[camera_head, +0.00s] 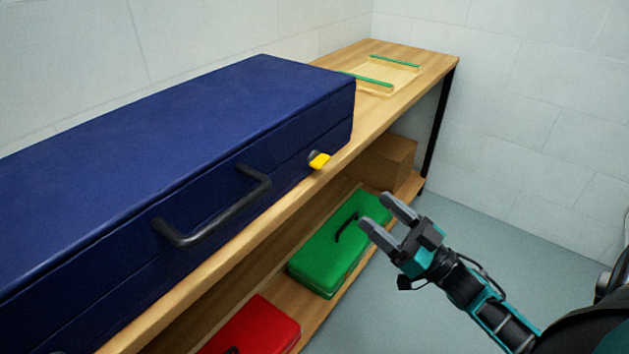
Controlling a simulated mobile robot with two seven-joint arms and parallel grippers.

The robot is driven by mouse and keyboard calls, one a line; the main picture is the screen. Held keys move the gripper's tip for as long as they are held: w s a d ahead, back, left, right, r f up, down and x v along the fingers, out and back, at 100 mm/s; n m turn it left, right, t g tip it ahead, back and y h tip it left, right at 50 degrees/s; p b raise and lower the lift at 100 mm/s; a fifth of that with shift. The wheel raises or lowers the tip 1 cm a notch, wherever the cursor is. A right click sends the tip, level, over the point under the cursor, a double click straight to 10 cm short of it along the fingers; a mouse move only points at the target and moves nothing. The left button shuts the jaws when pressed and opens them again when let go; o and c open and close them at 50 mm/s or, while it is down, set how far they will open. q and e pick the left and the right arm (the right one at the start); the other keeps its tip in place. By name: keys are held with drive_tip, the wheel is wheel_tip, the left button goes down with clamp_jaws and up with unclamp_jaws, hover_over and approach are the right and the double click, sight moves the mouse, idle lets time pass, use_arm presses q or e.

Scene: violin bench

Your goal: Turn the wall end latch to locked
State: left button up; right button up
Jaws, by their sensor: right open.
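A long dark blue case (200,120) lies closed on the wooden bench, with a black handle (215,212) on its front face. A yellow latch (319,161) on a dark round base is on the front face near the right end of the case, the end toward the far wall. Its tab sticks out sideways; I cannot tell its marked state. My right gripper (373,211) is open and empty, in front of the bench, lower and to the right of the latch and apart from it. My left gripper is not in view.
A light wooden tray (403,76) with green strips sits on the bench (433,62) at the far end. A green box (325,255), a red box (262,324) and a brown box (390,158) stand on the lower shelf. The floor (480,225) right of the bench is clear.

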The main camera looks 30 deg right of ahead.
sight(319, 161)
drive_tip(key=b+x, duration=0.1)
drive_tip(key=x, duration=1.1)
drive_tip(key=shift+w+a+r, duration=0.1)
drive_tip(key=shift+w+r, duration=0.2)
drive_tip(key=shift+r, duration=0.05)
drive_tip(key=c, duration=1.1)
drive_tip(key=shift+o, duration=0.2)
